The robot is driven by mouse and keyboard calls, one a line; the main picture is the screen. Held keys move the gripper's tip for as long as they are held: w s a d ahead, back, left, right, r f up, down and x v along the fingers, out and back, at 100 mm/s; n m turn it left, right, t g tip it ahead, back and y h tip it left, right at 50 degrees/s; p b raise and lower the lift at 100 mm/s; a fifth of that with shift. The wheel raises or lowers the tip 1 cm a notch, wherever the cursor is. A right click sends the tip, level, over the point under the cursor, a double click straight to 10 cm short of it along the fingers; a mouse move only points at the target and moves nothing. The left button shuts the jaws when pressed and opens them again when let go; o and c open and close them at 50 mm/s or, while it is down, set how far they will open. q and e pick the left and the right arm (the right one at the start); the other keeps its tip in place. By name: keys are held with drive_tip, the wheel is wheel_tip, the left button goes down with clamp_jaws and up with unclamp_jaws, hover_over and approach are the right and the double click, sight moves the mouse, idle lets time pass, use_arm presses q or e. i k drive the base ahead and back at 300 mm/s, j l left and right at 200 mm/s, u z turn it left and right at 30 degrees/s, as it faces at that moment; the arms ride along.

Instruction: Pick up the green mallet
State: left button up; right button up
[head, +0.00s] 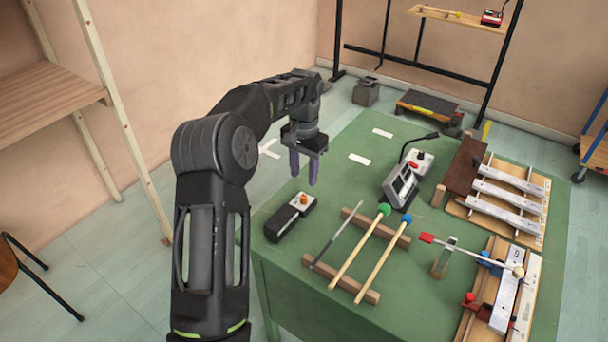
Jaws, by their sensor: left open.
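The green mallet (360,246) has a pale wooden stick and a green ball head at its far end. It lies across two brown wooden rails (347,283) on the green table (300,318), between a thin grey rod (338,234) and a blue-headed mallet (384,259). My left gripper (304,182) is open and empty, fingers pointing down. It hangs over the far left part of the table, left of and beyond the green mallet, apart from it. My right gripper does not show.
A black box with an orange knob (291,217) lies left of the rails. A grey device with a screen (400,186) stands beyond them. Metal bars on a wooden frame (505,195) and a clamp assembly (495,290) fill the right side. The table's near left corner is clear.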

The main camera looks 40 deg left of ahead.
sight(384, 210)
drive_tip(key=k, duration=1)
